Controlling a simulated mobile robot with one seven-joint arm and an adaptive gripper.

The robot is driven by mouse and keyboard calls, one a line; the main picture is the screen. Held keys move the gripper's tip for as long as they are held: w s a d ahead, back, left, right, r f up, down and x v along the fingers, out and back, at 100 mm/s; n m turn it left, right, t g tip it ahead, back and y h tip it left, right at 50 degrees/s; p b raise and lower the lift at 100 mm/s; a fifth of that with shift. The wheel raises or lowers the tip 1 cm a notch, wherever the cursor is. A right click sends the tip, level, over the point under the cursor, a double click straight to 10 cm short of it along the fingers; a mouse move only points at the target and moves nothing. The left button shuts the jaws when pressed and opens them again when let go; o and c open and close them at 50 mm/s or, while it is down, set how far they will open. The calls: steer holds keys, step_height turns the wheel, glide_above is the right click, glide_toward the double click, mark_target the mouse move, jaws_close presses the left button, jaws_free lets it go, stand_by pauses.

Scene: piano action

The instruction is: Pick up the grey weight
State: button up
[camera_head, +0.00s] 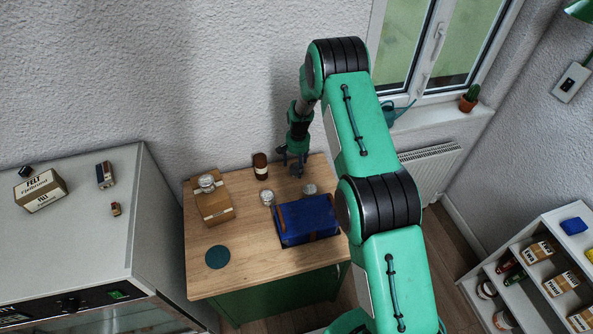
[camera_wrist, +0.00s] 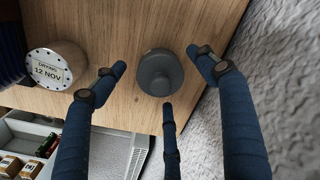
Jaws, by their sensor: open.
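In the head view my gripper (camera_head: 293,156) hangs low over the back of the worktop (camera_head: 245,240), near the wall. The weight (camera_head: 296,171) shows there only as a small grey shape below the fingers, partly hidden.
A round tin (camera_wrist: 55,66) labelled "DRYING 12 NOV" stands left of the weight in the wrist view. In the head view a blue box (camera_head: 306,220), a brown jar (camera_head: 260,167) and a wooden block (camera_head: 213,205) are nearby. The wall is close behind.

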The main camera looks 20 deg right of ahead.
mark_target(297, 163)
jaws_close()
steer(key=shift+w+r, duration=0.1)
steer(key=shift+r, duration=0.15)
steer(key=shift+r, duration=0.95)
steer(key=shift+r+b, duration=0.7)
steer(key=shift+r, duration=3.2)
